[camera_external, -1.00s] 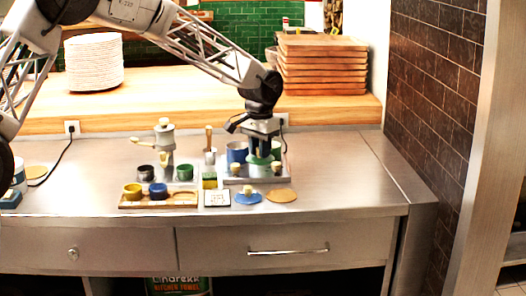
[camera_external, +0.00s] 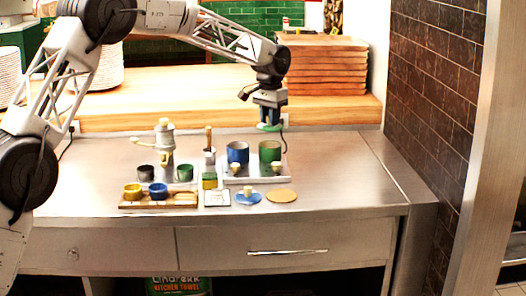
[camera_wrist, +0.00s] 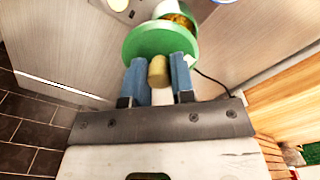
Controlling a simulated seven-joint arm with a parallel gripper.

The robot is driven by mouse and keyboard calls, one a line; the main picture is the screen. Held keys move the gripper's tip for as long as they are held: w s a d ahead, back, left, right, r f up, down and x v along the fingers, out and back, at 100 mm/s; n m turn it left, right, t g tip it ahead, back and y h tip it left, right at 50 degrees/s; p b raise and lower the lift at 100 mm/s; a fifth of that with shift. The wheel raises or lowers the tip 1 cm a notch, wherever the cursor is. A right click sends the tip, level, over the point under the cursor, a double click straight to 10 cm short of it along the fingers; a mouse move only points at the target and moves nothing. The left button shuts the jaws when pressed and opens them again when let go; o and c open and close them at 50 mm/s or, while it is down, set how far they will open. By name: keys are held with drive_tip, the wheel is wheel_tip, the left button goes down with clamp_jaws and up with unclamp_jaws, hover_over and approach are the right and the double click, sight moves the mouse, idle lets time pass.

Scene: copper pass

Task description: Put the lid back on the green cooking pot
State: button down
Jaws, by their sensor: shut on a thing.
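The green cooking pot (camera_external: 270,153) stands upright and uncovered at the right back of a light tray (camera_external: 285,171). In the wrist view the pot (camera_wrist: 202,14) shows partly past the lid, with something orange-brown inside. My gripper (camera_external: 269,117) is shut on the knob (camera_wrist: 158,71) of the green lid (camera_external: 269,127). The wrist view shows the lid (camera_wrist: 150,42) as a green disc beyond my fingers, with the pale knob between them. In the external view, the lid hangs above the pot with a clear gap, roughly level.
A blue pot (camera_external: 237,154) stands left of the green pot. A blue lid (camera_external: 248,198) and a tan disc (camera_external: 281,196) lie in front. A grinder (camera_external: 165,143) stands left. The counter right of the tray is clear.

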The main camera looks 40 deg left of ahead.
drive_tip(key=shift+w+a+r, duration=0.25)
drive_tip(key=shift+w+a, duration=0.55)
drive_tip(key=shift+w, duration=0.25)
drive_tip(key=shift+f, duration=0.25)
drive_tip(key=shift+f, duration=2.95)
drive_tip(key=shift+f, duration=0.2)
idle(0.4)
drive_tip(key=shift+c, duration=2)
unclamp_jaws()
drive_tip(key=shift+r, duration=0.2)
drive_tip(key=shift+r, duration=3.3)
